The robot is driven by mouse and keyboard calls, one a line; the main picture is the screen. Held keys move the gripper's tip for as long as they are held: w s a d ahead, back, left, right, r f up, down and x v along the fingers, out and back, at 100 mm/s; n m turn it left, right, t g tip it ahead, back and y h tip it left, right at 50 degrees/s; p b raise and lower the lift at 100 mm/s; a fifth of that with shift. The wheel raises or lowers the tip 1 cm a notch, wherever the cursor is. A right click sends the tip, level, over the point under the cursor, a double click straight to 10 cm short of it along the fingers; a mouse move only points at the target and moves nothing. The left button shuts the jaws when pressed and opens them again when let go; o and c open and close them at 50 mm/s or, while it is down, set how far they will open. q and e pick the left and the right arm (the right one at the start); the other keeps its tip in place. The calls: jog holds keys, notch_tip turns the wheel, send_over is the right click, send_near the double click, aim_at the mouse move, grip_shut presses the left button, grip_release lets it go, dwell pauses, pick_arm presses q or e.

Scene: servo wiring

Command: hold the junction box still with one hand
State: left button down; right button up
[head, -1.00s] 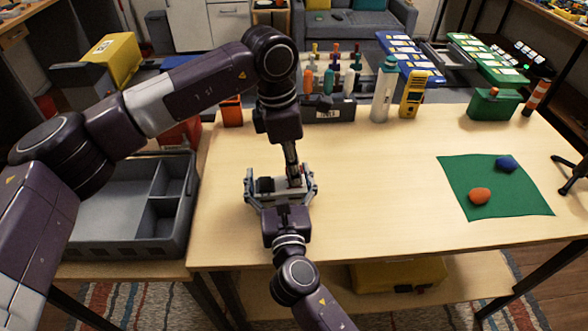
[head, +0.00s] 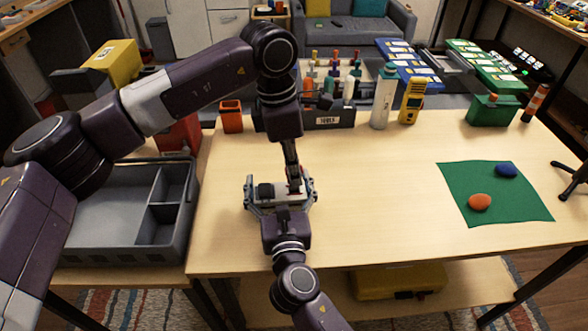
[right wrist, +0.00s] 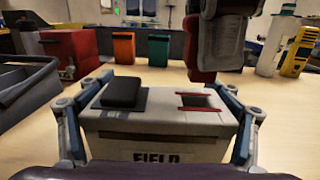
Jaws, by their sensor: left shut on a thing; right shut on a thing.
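The junction box (head: 270,198) is a light grey box standing upright on the wooden table. In the right wrist view the junction box (right wrist: 160,128) shows the word FIELD on its side, a black block on top and a slot with red edges. My right gripper (head: 281,196) is shut on it, with one finger along each side. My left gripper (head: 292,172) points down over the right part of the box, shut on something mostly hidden. In the right wrist view, a dark red shape shows by that gripper's tip, above the slot.
A grey divided tray (head: 110,252) stands left of the table. A green mat (head: 520,205) with an orange and a blue lump lies at the right. A dark rack (head: 330,117), a white bottle (head: 384,98) and a yellow meter (head: 412,100) stand behind. The table between box and mat is clear.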

pick_arm(q)
jog(key=shift+r, duration=0.1)
jog(key=shift+r, duration=1.95)
pick_arm(e)
jog(key=o, duration=1.3)
